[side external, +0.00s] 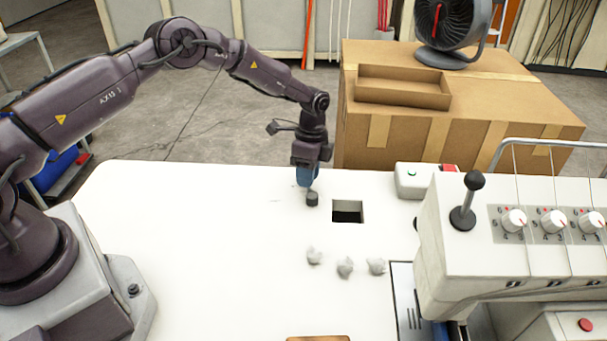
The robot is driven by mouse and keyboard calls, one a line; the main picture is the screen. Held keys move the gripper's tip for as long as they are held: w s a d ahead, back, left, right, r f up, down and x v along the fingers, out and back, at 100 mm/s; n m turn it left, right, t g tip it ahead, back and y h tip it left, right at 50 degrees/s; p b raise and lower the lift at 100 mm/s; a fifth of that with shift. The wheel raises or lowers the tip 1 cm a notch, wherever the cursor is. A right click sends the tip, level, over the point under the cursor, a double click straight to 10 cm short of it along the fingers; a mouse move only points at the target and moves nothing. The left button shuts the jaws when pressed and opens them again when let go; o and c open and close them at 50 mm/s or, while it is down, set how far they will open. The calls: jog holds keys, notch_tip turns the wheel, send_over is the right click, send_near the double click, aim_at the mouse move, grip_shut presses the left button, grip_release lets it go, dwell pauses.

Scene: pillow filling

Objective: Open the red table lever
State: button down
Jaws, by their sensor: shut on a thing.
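My gripper (309,186), dark with a blue part, points down over the white table. It is shut on a small dark knob (312,199) at the table top, just left of a square dark opening (348,212). The fingertips are small here, so the exact grip is hard to see. No red colour shows on this knob. A black ball-topped lever (474,180) stands upright on the white machine at the right, apart from my gripper.
Several white tufts (345,267) lie on the table in front of the opening. The white machine (450,240) with dials (554,221) fills the right side. The left table top is clear.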

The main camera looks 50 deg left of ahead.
jog(key=shift+w+d+r+m, duration=0.15)
jog(key=shift+w+m, duration=0.1)
jog(key=shift+m, duration=0.35)
jog(key=shift+w, duration=0.1)
jog(key=c, duration=1.2)
grip_release()
jog(key=r, duration=0.4)
jog(key=w+r, duration=0.1)
jog(key=r, duration=0.3)
jog(key=w+r, duration=0.1)
jog(key=r, duration=0.3)
jog(key=shift+w+a+r, duration=0.1)
jog(key=shift+a+r, duration=0.2)
jog(key=shift+a, duration=0.05)
